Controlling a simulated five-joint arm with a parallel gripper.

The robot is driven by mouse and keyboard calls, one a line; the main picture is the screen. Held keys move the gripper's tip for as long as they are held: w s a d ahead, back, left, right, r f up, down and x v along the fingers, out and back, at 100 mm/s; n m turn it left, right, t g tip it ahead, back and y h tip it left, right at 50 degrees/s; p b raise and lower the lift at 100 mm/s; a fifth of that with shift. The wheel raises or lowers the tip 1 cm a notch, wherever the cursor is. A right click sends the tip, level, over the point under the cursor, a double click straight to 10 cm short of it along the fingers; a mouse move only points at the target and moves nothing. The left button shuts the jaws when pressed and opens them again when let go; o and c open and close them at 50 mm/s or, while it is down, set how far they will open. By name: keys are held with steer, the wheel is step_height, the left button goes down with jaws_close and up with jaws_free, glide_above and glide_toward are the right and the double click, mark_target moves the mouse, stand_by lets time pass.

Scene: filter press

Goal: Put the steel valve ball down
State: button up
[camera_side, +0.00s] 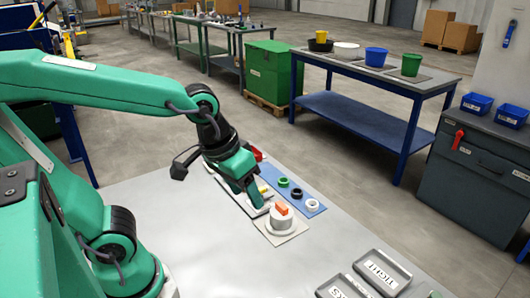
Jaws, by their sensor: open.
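My gripper (256,202) is at the end of the green arm and points down over the grey table (190,240). It is beside a round whitish-grey fixture (283,223) with an orange block (281,209) on top. I cannot tell whether the gripper touches the fixture. The gripper is open, though its fingers are small and partly overlapped here. I cannot make out the steel valve ball; it may be hidden behind the gripper or inside the fixture.
The fixture stands on a pale plate (273,239). Labelled grey trays (382,272) lie at the front right. The table's front left is clear.

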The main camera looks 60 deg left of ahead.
steer(key=shift+m+t+y, duration=0.3)
steer(key=shift+m+t, duration=0.3)
steer(key=shift+t, duration=0.1)
steer(key=a, duration=0.1)
steer(key=s+a+r, duration=0.2)
steer(key=a, duration=0.1)
steer(key=shift+r, duration=0.1)
steer(key=shift+o, duration=0.5)
steer(key=shift+s+a+r, duration=0.25)
steer(key=shift+s+a, duration=0.05)
steer(key=shift+a, duration=0.3)
steer(key=d+f+n+g, duration=0.1)
steer(key=d+f+n, duration=0.2)
steer(key=d+f, duration=0.2)
steer(key=w+d+f+n+g, duration=0.1)
steer(key=d+f+n+g, duration=0.1)
steer(key=d+f, duration=0.3)
steer(key=w+d+f+n+g, duration=0.1)
steer(key=d+f+n+g, duration=0.1)
steer(key=d+f, duration=0.4)
steer(key=shift+w+d+n, duration=0.2)
steer(key=shift+d+n, duration=0.6)
steer(key=shift+d, duration=0.3)
steer(key=shift+f, duration=1.35)
steer(key=shift+f, duration=0.1)
steer(key=shift+w+a+f, duration=0.1)
steer(key=shift+f, duration=2.4)
